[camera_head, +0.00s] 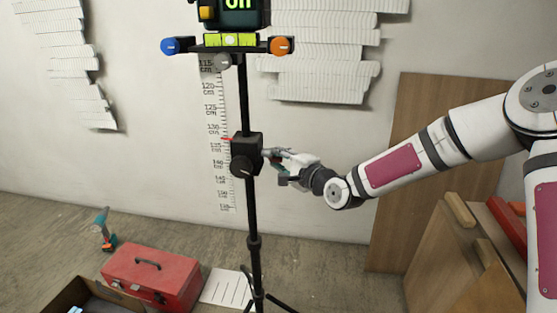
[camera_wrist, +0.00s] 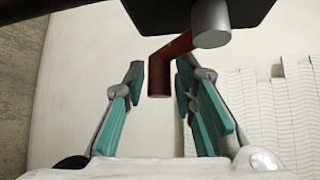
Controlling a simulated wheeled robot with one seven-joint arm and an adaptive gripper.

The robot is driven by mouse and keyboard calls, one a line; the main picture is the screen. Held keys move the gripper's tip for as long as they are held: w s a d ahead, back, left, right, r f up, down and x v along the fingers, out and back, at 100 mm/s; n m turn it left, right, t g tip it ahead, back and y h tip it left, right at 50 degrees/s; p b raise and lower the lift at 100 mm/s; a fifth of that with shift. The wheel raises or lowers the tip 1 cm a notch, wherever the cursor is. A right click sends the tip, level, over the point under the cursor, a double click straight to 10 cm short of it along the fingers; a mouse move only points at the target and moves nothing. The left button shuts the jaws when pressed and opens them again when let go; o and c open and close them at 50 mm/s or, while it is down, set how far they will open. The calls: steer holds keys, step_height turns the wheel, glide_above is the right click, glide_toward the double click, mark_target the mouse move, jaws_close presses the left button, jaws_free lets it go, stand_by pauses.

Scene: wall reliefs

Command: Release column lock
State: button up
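A black column (camera_head: 250,205) stands upright on a tripod, with a black clamp block (camera_head: 246,145) partway up it. A dark round knob (camera_head: 242,166) is on the block's front. In the wrist view, a red bent lever (camera_wrist: 170,49) hangs below the black block (camera_wrist: 160,10), beside a grey cylinder (camera_wrist: 210,22). My gripper (camera_head: 272,158) is just right of the block. In the wrist view, my gripper (camera_wrist: 160,78) is open, its teal fingers on either side of the lever's lower end, with gaps visible on both sides. The head view does not show the lever clearly.
A level bar (camera_head: 232,41) and a box with a lit display (camera_head: 238,12) top the column. A wall scale (camera_head: 212,95) is behind it. A red toolbox (camera_head: 150,275), a drill (camera_head: 103,232) and an open box (camera_head: 85,295) are lower left. Wooden boards (camera_head: 425,150) lean at right.

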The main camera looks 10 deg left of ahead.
jaws_close()
steer(key=shift+s+a, duration=0.1)
steer(key=shift+a, duration=0.05)
stand_by(0.4)
